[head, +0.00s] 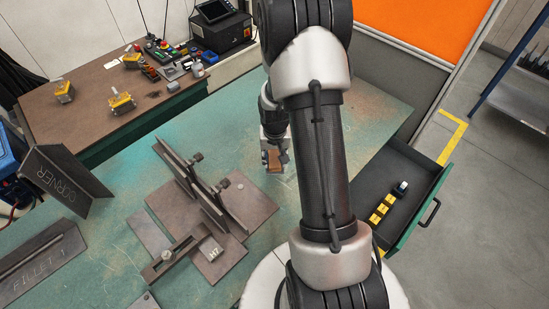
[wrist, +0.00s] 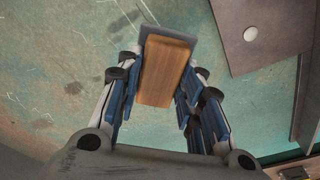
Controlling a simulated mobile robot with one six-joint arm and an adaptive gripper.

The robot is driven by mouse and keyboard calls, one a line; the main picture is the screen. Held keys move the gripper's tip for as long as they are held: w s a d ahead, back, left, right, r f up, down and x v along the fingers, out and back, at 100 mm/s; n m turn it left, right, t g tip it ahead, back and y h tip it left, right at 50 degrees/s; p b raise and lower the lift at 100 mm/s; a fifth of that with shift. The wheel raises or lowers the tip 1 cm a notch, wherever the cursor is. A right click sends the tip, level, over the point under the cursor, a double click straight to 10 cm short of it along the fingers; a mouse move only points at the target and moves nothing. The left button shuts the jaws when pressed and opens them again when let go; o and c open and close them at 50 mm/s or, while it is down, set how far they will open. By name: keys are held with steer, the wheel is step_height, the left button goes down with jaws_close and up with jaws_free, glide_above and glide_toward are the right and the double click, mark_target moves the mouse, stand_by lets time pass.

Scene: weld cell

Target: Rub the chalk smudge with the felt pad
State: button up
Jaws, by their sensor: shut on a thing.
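The felt pad (wrist: 167,68) is a wooden block with a grey layer along its far end. My gripper (wrist: 161,76) is shut on the block, with blue fingers on its left and right sides. In the head view my gripper (head: 275,150) holds the pad (head: 273,161) low over the green table (head: 350,125), right of the steel fixture. I cannot tell whether the felt touches the table. Thin pale marks show on the table beyond the pad in the wrist view; I cannot tell a distinct chalk smudge among them. The pad and my arm hide part of the table.
A steel fixture with upright plates (head: 188,180) stands left of my gripper; its base plate (wrist: 265,35) is close to the pad. An open drawer (head: 405,178) with yellow blocks is at the right. A brown bench (head: 90,120) stands at the back left.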

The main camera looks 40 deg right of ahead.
steer(key=shift+r+p, duration=1)
steer(key=shift+r, duration=0.5)
steer(key=shift+f, duration=0.1)
